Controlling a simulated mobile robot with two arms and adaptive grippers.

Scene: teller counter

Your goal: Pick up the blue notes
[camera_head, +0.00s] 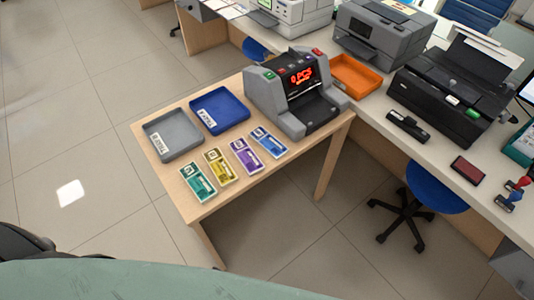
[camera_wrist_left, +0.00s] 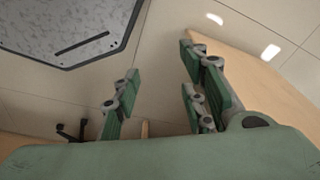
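The blue notes (camera_head: 268,142) lie flat on the light wooden table in the head view, at the right end of a row of note bundles, just in front of the counting machine. My left gripper (camera_wrist_left: 155,95) shows in the left wrist view with its green-padded fingers spread wide and nothing between them. It is not over the notes; floor and a wooden edge show beyond it. The notes are not visible in the left wrist view. My right gripper is in neither view.
Purple (camera_head: 246,155), yellow (camera_head: 219,168) and green (camera_head: 198,182) notes lie left of the blue ones. Behind are a grey tray (camera_head: 158,130), a blue tray (camera_head: 236,123) and a counting machine (camera_head: 265,90). An orange tray (camera_head: 370,76) and printers stand on the adjoining counter.

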